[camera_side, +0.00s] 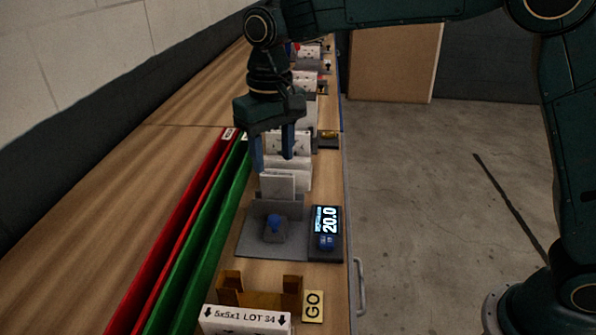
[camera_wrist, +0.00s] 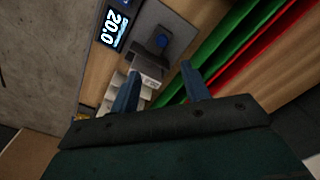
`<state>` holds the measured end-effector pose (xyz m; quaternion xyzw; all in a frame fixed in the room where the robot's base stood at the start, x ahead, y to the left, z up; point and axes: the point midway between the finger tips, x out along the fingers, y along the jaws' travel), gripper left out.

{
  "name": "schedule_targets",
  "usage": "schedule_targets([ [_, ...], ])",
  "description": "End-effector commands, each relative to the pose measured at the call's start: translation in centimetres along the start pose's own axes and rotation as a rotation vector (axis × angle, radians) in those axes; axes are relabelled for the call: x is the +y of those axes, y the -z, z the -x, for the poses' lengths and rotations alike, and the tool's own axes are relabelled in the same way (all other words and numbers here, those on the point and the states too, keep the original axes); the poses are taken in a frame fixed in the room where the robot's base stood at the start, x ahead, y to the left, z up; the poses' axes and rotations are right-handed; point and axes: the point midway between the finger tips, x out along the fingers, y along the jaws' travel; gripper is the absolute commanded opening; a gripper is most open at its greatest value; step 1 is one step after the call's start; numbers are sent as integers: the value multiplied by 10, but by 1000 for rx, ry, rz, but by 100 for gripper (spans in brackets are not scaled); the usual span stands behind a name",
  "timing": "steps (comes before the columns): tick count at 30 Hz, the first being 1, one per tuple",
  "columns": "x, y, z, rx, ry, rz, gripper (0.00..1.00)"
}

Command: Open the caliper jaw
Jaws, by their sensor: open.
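The caliper is a grey fixture (camera_side: 255,238) on the bench with a blue knob (camera_side: 274,222) on a dark sliding block. Beside it a dark readout (camera_side: 326,222) shows 20.0 and carries a small blue button. In the wrist view the blue knob (camera_wrist: 162,41) and the readout (camera_wrist: 112,28) are at the top. My gripper (camera_side: 273,163) is open and empty, fingers down, above and behind the fixture, near the white upright boxes. In the wrist view my gripper (camera_wrist: 158,82) has its two blue fingers apart, with the knob beyond them. I cannot tell whether the jaw itself is open.
White boxes (camera_side: 290,180) stand in a row behind the fixture. Red (camera_side: 190,202) and green (camera_side: 197,232) rails run along the left. A wooden holder (camera_side: 262,299), a GO block (camera_side: 313,305) and a "5x5x1 LOT 34" box (camera_side: 246,319) are in front. Bare bench lies further left.

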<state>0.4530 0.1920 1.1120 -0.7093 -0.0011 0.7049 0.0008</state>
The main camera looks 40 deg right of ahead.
Motion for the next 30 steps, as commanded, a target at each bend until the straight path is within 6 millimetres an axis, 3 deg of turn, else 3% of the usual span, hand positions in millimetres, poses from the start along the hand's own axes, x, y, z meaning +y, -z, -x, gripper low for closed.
schedule_targets([
  [17,-4,2,-17,-10,-4,0,46],
  [30,-4,2,-77,-10,-4,0,46],
])
